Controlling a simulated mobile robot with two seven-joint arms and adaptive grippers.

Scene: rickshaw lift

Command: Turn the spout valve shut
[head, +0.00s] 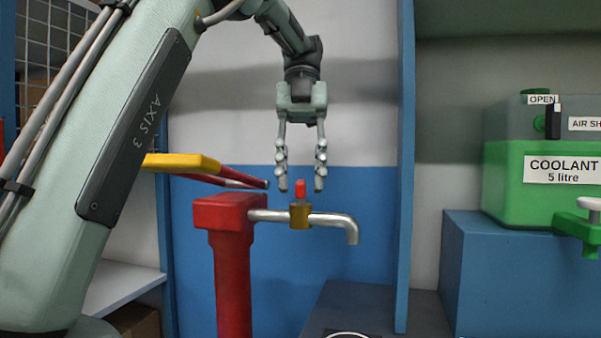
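The spout valve is a brass body (300,216) with a small red handle (300,190) standing upright on top. It sits on a silver spout (335,220) that runs right from a red pump post (231,240) and bends down at its end. My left gripper (301,188) points down from above with its two fingers apart. The fingertips are on either side of the red handle in the picture, with a gap on each side. Whether they are level with it in depth is hard to tell. My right gripper is not in view.
A yellow and red pump lever (185,163) extends left above the post. A green coolant container (540,185) stands on a blue block (515,265) at the right. A blue upright (404,170) stands just right of the spout. A round rim (347,335) shows below.

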